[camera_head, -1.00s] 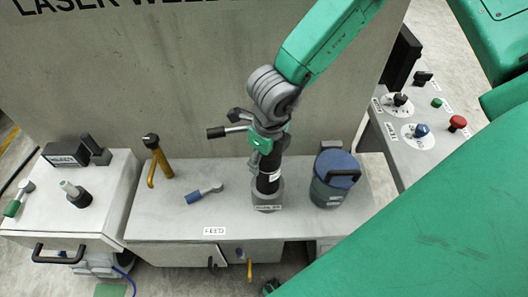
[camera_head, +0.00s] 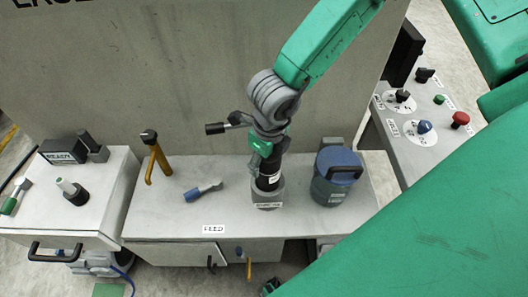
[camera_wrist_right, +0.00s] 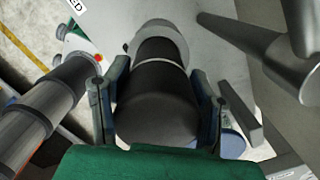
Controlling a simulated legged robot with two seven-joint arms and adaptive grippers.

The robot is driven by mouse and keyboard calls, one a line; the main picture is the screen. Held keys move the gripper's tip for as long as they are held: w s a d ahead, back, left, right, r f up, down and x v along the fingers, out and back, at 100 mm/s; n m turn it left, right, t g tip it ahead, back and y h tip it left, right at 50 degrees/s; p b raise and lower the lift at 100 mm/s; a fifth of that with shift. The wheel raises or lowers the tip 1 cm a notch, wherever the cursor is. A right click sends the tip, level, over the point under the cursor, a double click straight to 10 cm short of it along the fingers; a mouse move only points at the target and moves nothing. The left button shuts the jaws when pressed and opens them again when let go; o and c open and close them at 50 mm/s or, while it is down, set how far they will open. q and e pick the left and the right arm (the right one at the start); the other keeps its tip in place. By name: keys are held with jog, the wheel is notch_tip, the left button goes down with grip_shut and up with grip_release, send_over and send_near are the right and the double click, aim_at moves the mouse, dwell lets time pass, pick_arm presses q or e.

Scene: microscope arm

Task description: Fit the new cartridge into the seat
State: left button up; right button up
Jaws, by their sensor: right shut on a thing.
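The new cartridge is a dark cylinder (camera_head: 268,182) with a pale band, standing close to upright in the head view. Its lower end meets the grey ring-shaped seat (camera_head: 268,203) on the bench; how deep it sits is hidden. My right gripper (camera_head: 265,157) is shut on its upper part. In the right wrist view, the fingers of the right gripper (camera_wrist_right: 160,85) flank the cartridge (camera_wrist_right: 158,105), and the seat (camera_wrist_right: 150,30) shows around its far end. My left gripper is not in view.
A blue-lidded canister (camera_head: 337,178) stands close right of the seat. A blue-handled tool (camera_head: 203,190) lies to the left, with a yellow bent handle (camera_head: 156,160) behind it. A side box (camera_head: 70,205) and a button panel (camera_head: 425,125) flank the bench.

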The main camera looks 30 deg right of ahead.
jog(key=shift+f+b, duration=0.65)
jog(key=shift+f, duration=0.4)
jog(key=o, duration=1.6)
jog(key=r, duration=0.8)
jog(key=s+r, duration=0.1)
jog(key=r, duration=0.3)
jog(key=shift+d, duration=0.25)
jog(key=shift+w+f, duration=0.1)
